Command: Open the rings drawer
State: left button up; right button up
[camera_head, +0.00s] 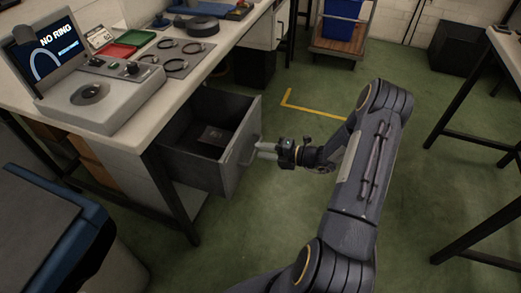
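A grey drawer (226,160) stands pulled out from under the workbench at the left. Its inside shows, with a small flat dark item (214,137) on its floor. A handle (250,150) is on its front face. My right gripper (262,149) is at the drawer front, its pale fingers pointing left at the handle. The fingers overlap the handle in the picture, and I cannot tell whether they are closed on it. My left gripper is not in view.
The workbench (215,52) holds a device with a "NO RING" screen (52,50), red and green trays, and several dark rings. A blue bin (341,18) sits on a wooden cart behind. Table legs stand at the right. Green floor between is clear.

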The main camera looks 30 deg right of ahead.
jog(key=v, duration=0.6)
jog(key=shift+p, duration=0.45)
jog(key=shift+s, duration=0.15)
jog(key=s+a+r+n+g+y, duration=0.1)
jog(key=s+a+r+n+g, duration=0.25)
jog(key=a+r+n, duration=0.55)
jog(key=s+a+r+n+g, duration=0.4)
jog(key=r+n, duration=0.4)
jog(key=n, duration=0.4)
jog(key=s+a+r+n+t+h, duration=0.1)
jog(key=s+a+r+n+h, duration=0.15)
jog(key=s+n, duration=0.7)
jog(key=s+a+r+n+h, duration=0.2)
jog(key=s+n+h, duration=0.2)
jog(key=n, duration=1.1)
notch_tip(320, 180, up, 19)
jog(key=p, duration=1.9)
jog(key=shift+a+m, duration=0.2)
jog(key=shift+m, duration=0.15)
jog(key=shift+s+r, duration=0.1)
